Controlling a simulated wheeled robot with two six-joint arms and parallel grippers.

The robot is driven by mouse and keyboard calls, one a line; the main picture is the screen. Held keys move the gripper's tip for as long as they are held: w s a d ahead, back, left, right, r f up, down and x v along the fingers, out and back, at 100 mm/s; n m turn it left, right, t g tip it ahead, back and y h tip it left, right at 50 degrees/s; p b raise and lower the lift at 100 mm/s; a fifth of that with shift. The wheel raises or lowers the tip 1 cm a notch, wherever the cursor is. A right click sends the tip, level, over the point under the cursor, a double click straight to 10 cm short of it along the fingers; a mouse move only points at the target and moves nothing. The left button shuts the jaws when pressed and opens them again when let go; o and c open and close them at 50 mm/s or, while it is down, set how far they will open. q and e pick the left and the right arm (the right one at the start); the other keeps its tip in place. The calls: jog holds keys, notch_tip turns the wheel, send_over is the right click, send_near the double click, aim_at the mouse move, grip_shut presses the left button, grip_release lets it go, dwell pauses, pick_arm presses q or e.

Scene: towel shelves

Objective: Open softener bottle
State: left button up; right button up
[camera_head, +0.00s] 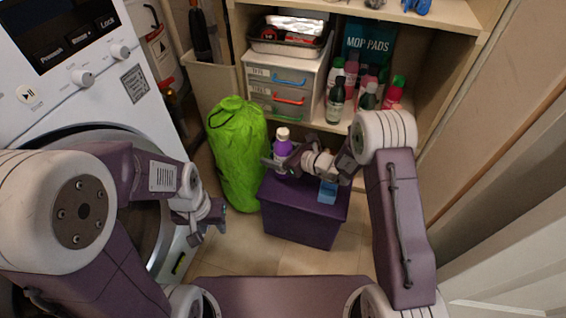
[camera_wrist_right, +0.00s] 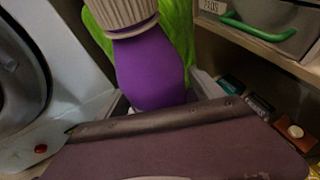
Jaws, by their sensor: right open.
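The softener bottle (camera_head: 283,140), purple with a pale cap, stands on the purple bin. In the right wrist view the purple bottle (camera_wrist_right: 150,70) fills the upper middle, with its ribbed beige cap (camera_wrist_right: 120,12) cut off by the top edge. My right gripper (camera_head: 278,163) is open at the bottle's body, below the cap; its fingers appear to lie on either side. Whether they touch the bottle cannot be told. My left gripper (camera_head: 213,222) hangs low in front of the washing machine, away from the bottle; its jaws are too small to read.
The purple bin (camera_head: 300,217) stands on the floor, with a small blue item (camera_head: 327,191) at its top. A green bag (camera_head: 238,155) stands close left of the bottle. The washing machine (camera_head: 155,95) is at left. Shelves with drawers (camera_head: 277,90) and several bottles (camera_head: 335,100) stand behind.

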aim_at(279, 141)
grip_shut()
jog(key=shift+w+r+p, duration=0.1)
jog(key=shift+r+p, duration=0.45)
jog(key=shift+r, duration=0.05)
jog(key=r+p, duration=0.1)
jog(key=r, duration=0.1)
jog(key=d+r+p, duration=0.1)
jog(key=r+p, duration=0.1)
jog(key=shift+w+r, duration=0.1)
jog(key=shift+r, duration=0.05)
jog(key=w+d+r+p, duration=0.2)
jog(key=d+r+p, duration=0.3)
jog(key=d, duration=0.5)
jog(key=shift+d+r+p, duration=0.2)
jog(key=shift+r+p, duration=0.1)
jog(key=shift+p, duration=0.1)
